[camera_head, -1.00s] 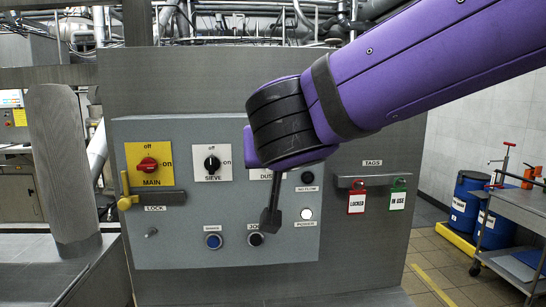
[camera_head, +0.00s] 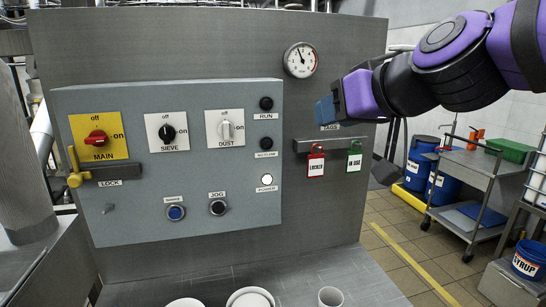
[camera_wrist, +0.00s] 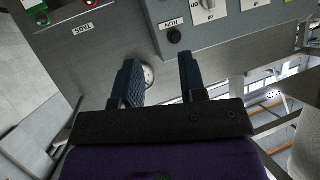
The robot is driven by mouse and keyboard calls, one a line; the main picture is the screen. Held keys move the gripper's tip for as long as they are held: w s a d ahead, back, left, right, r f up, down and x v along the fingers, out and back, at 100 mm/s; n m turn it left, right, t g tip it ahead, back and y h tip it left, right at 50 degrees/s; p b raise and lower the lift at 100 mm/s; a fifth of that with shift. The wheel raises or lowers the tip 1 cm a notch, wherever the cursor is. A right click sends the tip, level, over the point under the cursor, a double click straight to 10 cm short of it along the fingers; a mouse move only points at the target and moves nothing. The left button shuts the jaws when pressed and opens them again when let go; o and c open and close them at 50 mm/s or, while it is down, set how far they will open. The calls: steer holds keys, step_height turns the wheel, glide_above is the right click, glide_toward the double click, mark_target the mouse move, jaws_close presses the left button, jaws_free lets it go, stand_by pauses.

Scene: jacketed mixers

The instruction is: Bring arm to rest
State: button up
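My gripper (camera_head: 325,111) is raised in front of the right part of the panel, left of my purple arm. In the wrist view, its two dark fingers (camera_wrist: 160,78) stand apart with nothing held between them. The grey control box (camera_head: 170,236) carries a red MAIN knob (camera_head: 96,138), a black SIEVE knob (camera_head: 167,132) and a pale DUST knob (camera_head: 226,130). The gripper is to the right of the box, apart from its knobs. A yellow lock lever (camera_head: 75,168) sits at the box's left. The white POWER lamp (camera_head: 267,180) looks lit.
A round gauge (camera_head: 300,60) is above my gripper. A red LOCKED tag (camera_head: 316,163) and a green IN USE tag (camera_head: 354,158) hang below it. Bowls (camera_head: 250,298) and a cup (camera_head: 330,297) stand below. A cart (camera_head: 470,180) and blue drums (camera_head: 421,158) are at right.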

steer(key=s+d+f+m+g+h, duration=0.2)
steer(key=s+d+f, duration=0.3)
steer(key=d, duration=0.5)
steer(key=s+d+f+m+g+h, duration=0.2)
steer(key=s+d+f+g+h, duration=0.1)
steer(key=s+d, duration=0.6)
step_height(320, 180, down, 3)
steer(key=shift+d+r+m+h, duration=0.2)
steer(key=shift+d+m+h, duration=0.2)
steer(key=shift+d+h, duration=0.45)
